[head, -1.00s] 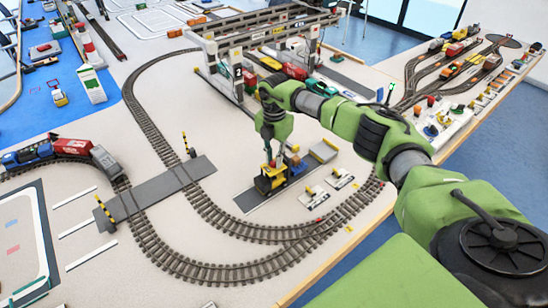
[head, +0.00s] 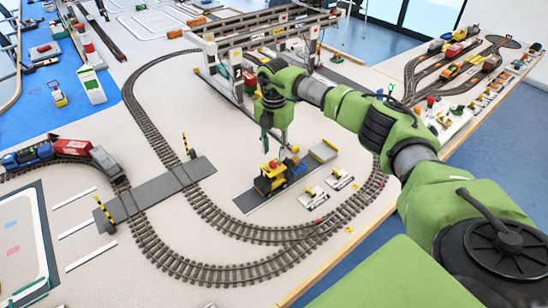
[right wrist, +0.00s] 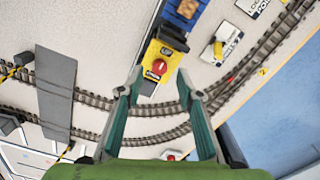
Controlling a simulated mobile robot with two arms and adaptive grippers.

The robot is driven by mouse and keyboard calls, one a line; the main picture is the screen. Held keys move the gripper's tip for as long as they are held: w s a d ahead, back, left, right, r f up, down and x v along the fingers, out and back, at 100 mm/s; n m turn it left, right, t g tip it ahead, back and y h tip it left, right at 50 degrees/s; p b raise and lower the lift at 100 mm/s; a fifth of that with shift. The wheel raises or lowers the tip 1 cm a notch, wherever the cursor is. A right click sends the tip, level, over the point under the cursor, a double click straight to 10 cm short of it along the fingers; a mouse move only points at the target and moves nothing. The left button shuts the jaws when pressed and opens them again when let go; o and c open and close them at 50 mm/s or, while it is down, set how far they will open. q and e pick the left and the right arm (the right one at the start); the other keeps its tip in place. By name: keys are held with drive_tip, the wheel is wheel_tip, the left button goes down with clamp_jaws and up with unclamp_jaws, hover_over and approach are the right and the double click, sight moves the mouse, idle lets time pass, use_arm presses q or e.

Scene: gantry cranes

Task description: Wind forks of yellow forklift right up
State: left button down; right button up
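The yellow forklift (head: 268,183) stands on a dark strip in the middle of the table. It also shows in the right wrist view (right wrist: 166,54), with a round red knob (right wrist: 157,67) on top. A brown crate (right wrist: 187,9) on a blue base sits at its mast end; the forks are too hidden to judge their height. My right gripper (head: 274,149) hangs above the forklift, apart from it. In the right wrist view its two fingers (right wrist: 160,86) are spread, with nothing between the tips. My left gripper is not in view.
Curved train track (head: 250,270) runs around the forklift's area. A gantry crane (head: 240,75) stands behind my right gripper. Small white label plates (head: 312,196) lie right of the forklift. The table's front edge is at the lower right.

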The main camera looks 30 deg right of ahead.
sight(274, 162)
wheel_tip(274, 162, up, 8)
drive_tip(key=shift+f, duration=0.2)
idle(0.5)
